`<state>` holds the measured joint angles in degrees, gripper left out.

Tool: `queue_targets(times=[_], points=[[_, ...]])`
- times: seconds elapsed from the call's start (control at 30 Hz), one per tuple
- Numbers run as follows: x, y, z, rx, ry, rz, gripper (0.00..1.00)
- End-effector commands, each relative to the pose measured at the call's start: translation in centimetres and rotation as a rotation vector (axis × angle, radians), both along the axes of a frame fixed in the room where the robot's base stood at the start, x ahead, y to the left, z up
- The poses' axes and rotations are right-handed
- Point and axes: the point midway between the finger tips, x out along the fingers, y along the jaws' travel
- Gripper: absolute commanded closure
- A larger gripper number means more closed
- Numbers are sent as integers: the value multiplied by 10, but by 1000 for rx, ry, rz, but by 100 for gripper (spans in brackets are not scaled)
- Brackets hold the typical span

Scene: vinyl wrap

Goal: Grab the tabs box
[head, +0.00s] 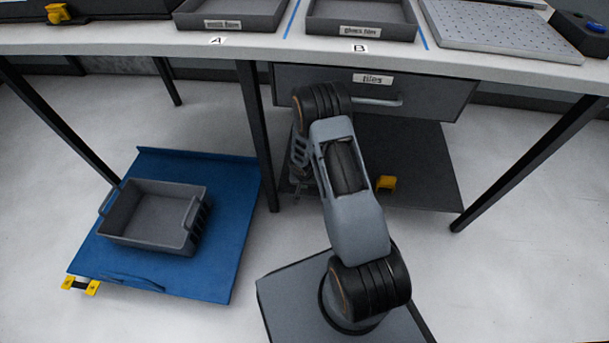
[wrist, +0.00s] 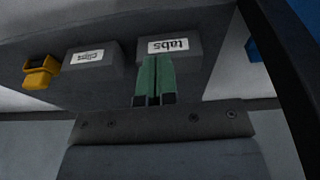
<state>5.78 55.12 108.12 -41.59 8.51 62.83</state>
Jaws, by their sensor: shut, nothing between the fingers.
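The tabs box (wrist: 190,62) is a small dark grey box with a white "tabs" label, which appears upside down in the wrist view. It sits on a dark grey surface. My gripper (wrist: 156,60) has its green fingers shut together with nothing between them. The fingers overlap the box's labelled side in the picture, just below the label. I cannot tell whether they touch it. In the head view my arm hides the tabs box, and the fingers are not clearly visible there.
A clips box (wrist: 95,68) and a yellow-orange object (wrist: 40,72) stand beside the tabs box. A dark lower shelf (head: 425,165) lies under the table, below the tiles drawer (head: 440,98). Table legs (head: 257,140) flank it. A grey crate (head: 150,238) sits on a blue platform (head: 225,190) at left.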

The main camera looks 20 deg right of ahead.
Motion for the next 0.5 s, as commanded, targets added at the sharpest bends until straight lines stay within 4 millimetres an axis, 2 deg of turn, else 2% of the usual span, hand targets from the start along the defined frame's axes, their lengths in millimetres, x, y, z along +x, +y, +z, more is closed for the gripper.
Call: queue_targets(times=[0.03,0.1,0.2,0.5], points=[[-4,1,-28,10,9,-9,100],[-6,1,-45,23,11,-17,100],[-8,1,-59,33,16,-26,100],[11,-10,-59,38,16,-32,100]])
